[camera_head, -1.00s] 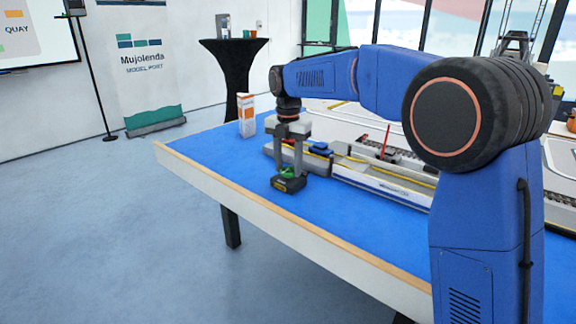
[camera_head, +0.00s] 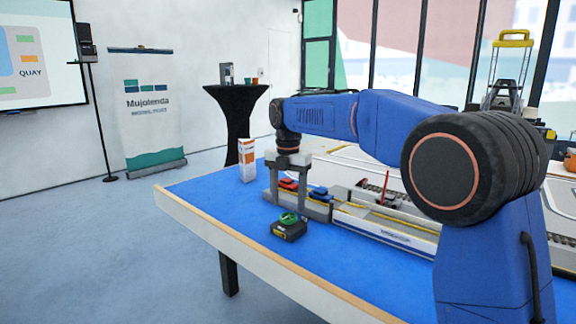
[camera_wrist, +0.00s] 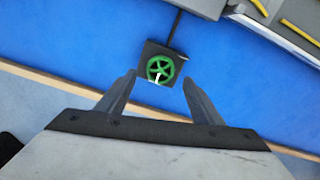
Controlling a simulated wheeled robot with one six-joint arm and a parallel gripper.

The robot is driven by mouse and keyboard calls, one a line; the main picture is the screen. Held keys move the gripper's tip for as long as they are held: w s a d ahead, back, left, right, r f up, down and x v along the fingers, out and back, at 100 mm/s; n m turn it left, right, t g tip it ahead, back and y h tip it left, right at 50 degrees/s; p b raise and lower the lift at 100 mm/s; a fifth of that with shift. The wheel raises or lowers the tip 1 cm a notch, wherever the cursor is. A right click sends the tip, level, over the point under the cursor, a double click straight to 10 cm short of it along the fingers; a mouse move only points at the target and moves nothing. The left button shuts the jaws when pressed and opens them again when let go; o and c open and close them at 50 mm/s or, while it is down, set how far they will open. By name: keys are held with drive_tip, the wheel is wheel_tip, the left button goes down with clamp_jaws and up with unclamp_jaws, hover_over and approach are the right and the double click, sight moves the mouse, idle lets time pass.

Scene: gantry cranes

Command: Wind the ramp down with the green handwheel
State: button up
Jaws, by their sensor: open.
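The green handwheel (camera_head: 290,218) sits on top of a small black box (camera_head: 289,232) on the blue tabletop. In the wrist view the green handwheel (camera_wrist: 160,69) shows from above, with a white mark at its lower rim, on its dark box (camera_wrist: 178,50). My gripper (camera_head: 286,199) hangs above and behind the wheel, clear of it. In the wrist view my gripper (camera_wrist: 158,82) has its two fingers spread wide, with nothing between them. A grey ramp section (camera_head: 318,211) lies behind the box; its tilt is hard to tell.
A red toy car (camera_head: 289,184) and a blue toy car (camera_head: 319,193) stand behind my gripper. A white and orange carton (camera_head: 246,159) stands at the table's far left. The white model ship (camera_head: 385,231) lies to the right. The blue tabletop (camera_head: 215,200) left of the box is clear.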

sight(288, 216)
wheel_tip(288, 216, up, 13)
drive_tip(key=shift+r, duration=0.15)
